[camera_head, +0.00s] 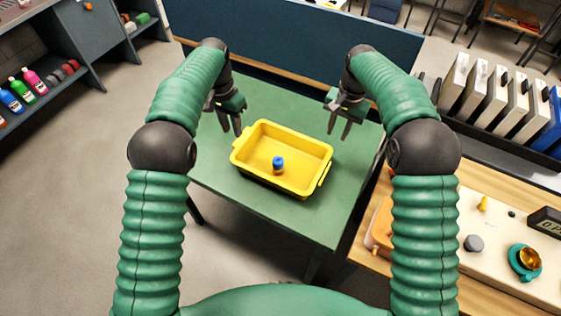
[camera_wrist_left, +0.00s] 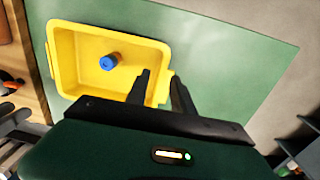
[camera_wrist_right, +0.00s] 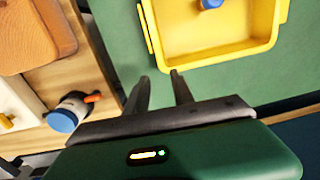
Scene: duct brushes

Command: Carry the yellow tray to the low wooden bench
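The yellow tray (camera_head: 300,186) lies flat on a green table (camera_head: 310,222), with a handle at its left and right ends. A small blue-topped object (camera_head: 278,164) stands inside it. My left gripper (camera_head: 232,132) is open and empty near the tray's left handle; in the left wrist view that handle (camera_wrist_left: 163,88) shows between the fingers (camera_wrist_left: 163,74), contact unclear. My right gripper (camera_head: 339,137) is open and empty, beyond the tray's right rear corner. In the right wrist view its fingers (camera_wrist_right: 161,76) are apart from the tray (camera_wrist_right: 215,48).
A wooden surface (camera_head: 385,268) at right holds an orange item and a pale board (camera_head: 500,225) with small parts; whether it is the low bench I cannot tell. Upright cases (camera_head: 485,95) stand behind it. A blue partition (camera_head: 290,35) is at the back. Floor at left is clear.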

